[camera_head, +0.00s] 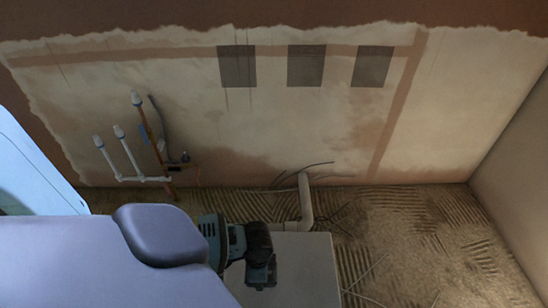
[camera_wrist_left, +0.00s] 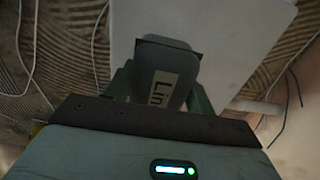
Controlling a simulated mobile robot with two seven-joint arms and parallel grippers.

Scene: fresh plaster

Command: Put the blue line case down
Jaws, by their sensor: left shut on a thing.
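The blue line case (camera_wrist_left: 168,62) is a small blue-grey case with a white label reading "Lin". In the left wrist view it sits between the green fingers of my left gripper (camera_wrist_left: 162,92), which is shut on it. In the head view my left gripper (camera_head: 262,270) is over the pale flat top (camera_head: 308,262) at the bottom centre. The case cannot be made out clearly there. The pale top also shows behind the case in the left wrist view (camera_wrist_left: 235,25). I cannot tell whether the case touches it. My right gripper is not in view.
A ridged, trowelled surface (camera_head: 410,235) surrounds the pale top. A pale pipe (camera_head: 305,200) rises behind it, with thin loose cables nearby. Capped pipes (camera_head: 120,150) stand at the wall on the left. The right part of the pale top is bare.

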